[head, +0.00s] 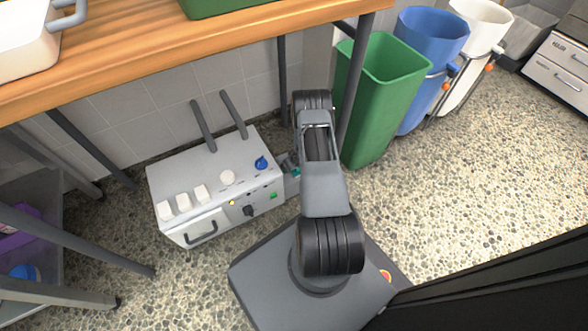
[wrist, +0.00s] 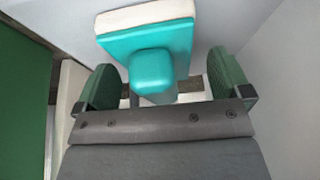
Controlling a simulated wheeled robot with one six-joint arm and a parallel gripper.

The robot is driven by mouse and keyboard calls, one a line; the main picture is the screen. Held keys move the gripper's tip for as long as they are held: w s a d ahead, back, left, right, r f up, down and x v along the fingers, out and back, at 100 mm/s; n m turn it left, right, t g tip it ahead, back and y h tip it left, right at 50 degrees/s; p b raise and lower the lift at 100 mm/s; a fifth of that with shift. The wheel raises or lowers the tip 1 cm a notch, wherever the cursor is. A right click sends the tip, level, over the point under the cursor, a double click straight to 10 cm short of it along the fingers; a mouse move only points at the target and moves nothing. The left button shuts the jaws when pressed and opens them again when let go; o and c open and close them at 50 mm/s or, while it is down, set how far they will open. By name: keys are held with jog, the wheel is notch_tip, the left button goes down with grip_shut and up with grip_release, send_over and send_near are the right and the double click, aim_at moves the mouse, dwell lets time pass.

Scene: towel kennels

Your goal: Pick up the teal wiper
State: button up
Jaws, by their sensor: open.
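The teal wiper (wrist: 152,50) shows in the wrist view, with a pale strip along its far edge and a rounded teal handle toward me. My gripper (wrist: 160,78) is open, its two green-padded fingers on either side of the handle with gaps beside it. In the head view only a small teal bit of the wiper (head: 296,172) shows beside my arm. My gripper (head: 287,163) is mostly hidden there behind my arm, low between the grey machine and the green bin.
The grey machine (head: 215,175) with knobs and two upright bars stands left under the wooden table (head: 150,55). The green bin (head: 375,95) stands close right, with the blue bin (head: 430,45) and white bin (head: 480,25) behind. A table leg (head: 353,95) is near my arm. Speckled floor is clear at right.

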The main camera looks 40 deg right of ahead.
jog(key=shift+f, duration=0.1)
jog(key=c, duration=1)
